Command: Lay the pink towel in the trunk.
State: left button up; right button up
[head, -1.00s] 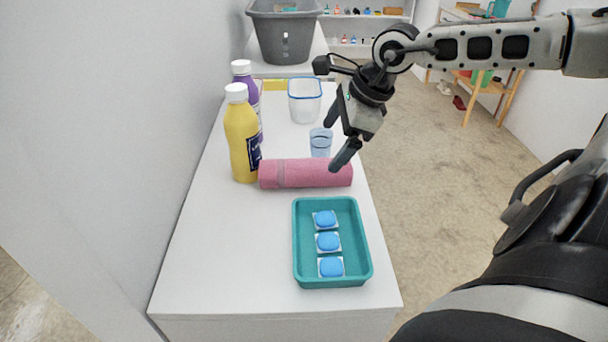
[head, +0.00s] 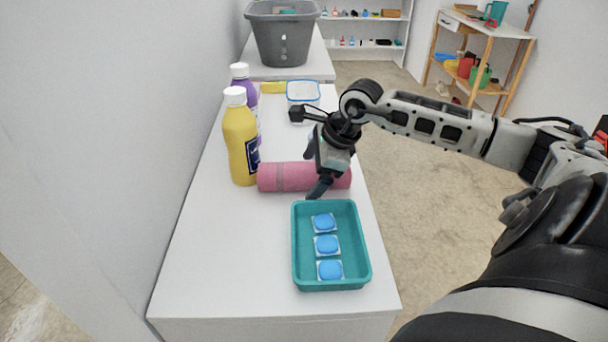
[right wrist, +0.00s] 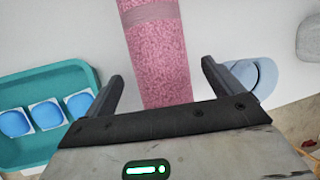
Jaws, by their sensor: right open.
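The pink towel (head: 283,177) is rolled up and lies crosswise on the white table, behind the teal tray. My right gripper (head: 314,175) is open over the right part of the towel and hides some of it. In the right wrist view the towel (right wrist: 158,50) runs between the two open fingers of the gripper (right wrist: 163,85). I cannot tell whether the fingers touch it. No trunk can be made out in these views. My left gripper is not in view.
A teal tray (head: 299,270) with blue soaps stands in front of the towel. Yellow (head: 240,140) and purple (head: 240,76) bottles stand at its left end. A clear container (head: 303,93) is behind. A blue cup (right wrist: 262,78) shows in the wrist view. A grey basket (head: 283,40) stands farther back.

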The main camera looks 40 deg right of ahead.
jog(key=shift+w+f, duration=0.1)
jog(key=shift+f, duration=0.1)
jog(key=c, duration=1.1)
jog(key=shift+c, duration=0.5)
jog(key=shift+r, duration=0.2)
